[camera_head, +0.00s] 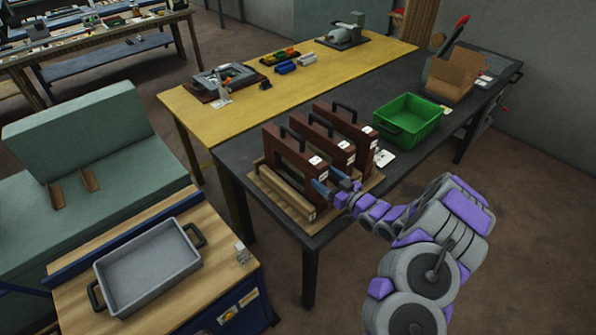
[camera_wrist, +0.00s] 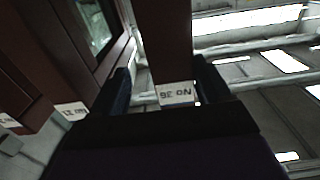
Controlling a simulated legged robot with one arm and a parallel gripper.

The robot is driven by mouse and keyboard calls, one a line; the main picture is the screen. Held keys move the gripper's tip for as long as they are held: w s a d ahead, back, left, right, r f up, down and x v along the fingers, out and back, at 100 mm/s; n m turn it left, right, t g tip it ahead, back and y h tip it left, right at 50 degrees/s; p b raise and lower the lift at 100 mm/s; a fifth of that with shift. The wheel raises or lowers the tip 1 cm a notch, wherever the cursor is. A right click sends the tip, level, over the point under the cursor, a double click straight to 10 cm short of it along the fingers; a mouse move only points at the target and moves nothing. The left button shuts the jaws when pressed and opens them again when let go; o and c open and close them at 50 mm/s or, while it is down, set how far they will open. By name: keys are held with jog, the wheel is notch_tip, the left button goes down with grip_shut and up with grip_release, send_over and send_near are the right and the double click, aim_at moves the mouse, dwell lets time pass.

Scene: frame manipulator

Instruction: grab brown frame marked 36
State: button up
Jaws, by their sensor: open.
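Three brown frames with black top handles stand in a row on a wooden base (camera_head: 298,205). In the wrist view, the brown frame marked 36 (camera_wrist: 164,40) shows its label upside down between my fingers. It appears to be the nearest frame (camera_head: 303,158) in the head view, where labels are too small to read. My gripper (camera_head: 332,189) is at the right-hand post of that frame. In the wrist view my gripper (camera_wrist: 166,85) is open, with one dark finger on each side of the post. Contact with the post cannot be told.
The other two brown frames (camera_wrist: 95,75) stand close on the left in the wrist view. A green crate (camera_head: 410,118) and an open cardboard box (camera_head: 455,75) are farther along the dark table (camera_head: 235,150). A grey tray (camera_head: 148,270) sits on a separate bench.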

aim_at(311, 174)
jog(key=a, duration=0.1)
jog(key=w+a, duration=0.1)
jog(key=a, duration=0.1)
jog(key=w+a, duration=0.1)
jog(key=shift+w+a+b, duration=0.15)
jog(key=shift+a+b, duration=0.05)
jog(key=shift+b, duration=0.2)
jog(key=shift+w+a, duration=0.25)
jog(key=shift+w, duration=0.15)
jog(key=shift+d, duration=0.9)
jog(key=shift+c, duration=0.6)
jog(key=shift+a, duration=0.8)
jog(key=c, duration=0.6)
jog(key=shift+d, duration=0.15)
jog(key=c, duration=0.3)
jog(key=shift+d, duration=0.4)
grip_shut()
